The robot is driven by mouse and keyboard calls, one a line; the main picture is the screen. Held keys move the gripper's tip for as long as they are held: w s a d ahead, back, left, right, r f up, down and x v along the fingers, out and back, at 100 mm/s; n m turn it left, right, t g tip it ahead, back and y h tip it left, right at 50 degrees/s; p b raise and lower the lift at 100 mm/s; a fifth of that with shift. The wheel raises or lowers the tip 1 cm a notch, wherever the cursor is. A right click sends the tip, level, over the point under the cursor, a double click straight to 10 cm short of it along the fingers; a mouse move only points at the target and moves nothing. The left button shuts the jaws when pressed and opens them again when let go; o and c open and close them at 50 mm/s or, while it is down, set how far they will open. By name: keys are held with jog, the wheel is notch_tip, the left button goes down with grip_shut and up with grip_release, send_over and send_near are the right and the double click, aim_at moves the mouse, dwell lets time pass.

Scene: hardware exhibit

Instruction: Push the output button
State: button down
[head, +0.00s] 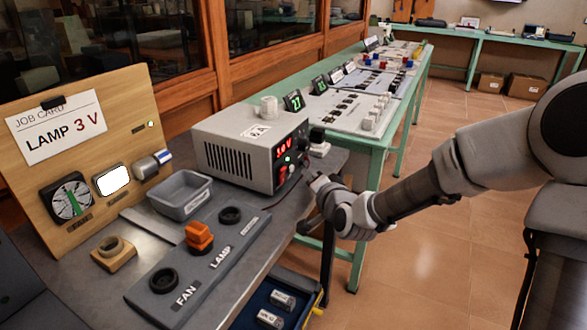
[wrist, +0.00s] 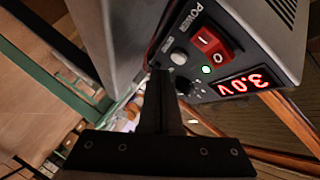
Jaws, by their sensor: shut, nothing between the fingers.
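The grey power supply (head: 240,145) stands on the bench, its front panel facing my gripper (head: 312,180). Its red display (wrist: 245,85) reads 3.0 V in the wrist view, upside down. Beside it are a red rocker switch (wrist: 212,42), a lit green light (wrist: 206,70), a round pale button (wrist: 178,56) and a dark knob (wrist: 182,85).
An orange plug (head: 199,237) sits in the LAMP position of the grey socket strip (head: 225,262). The wooden board (head: 120,95) holds a LAMP 3 V card, a dial and a bright white lamp panel (head: 112,180). A grey tray (head: 180,195) is left of the supply.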

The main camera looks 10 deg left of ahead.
jog(key=d, duration=0.1)
jog(key=s+d+p, duration=0.1)
jog(key=d, duration=0.2)
jog(key=shift+s+d, duration=0.3)
jog(key=shift+s, duration=0.1)
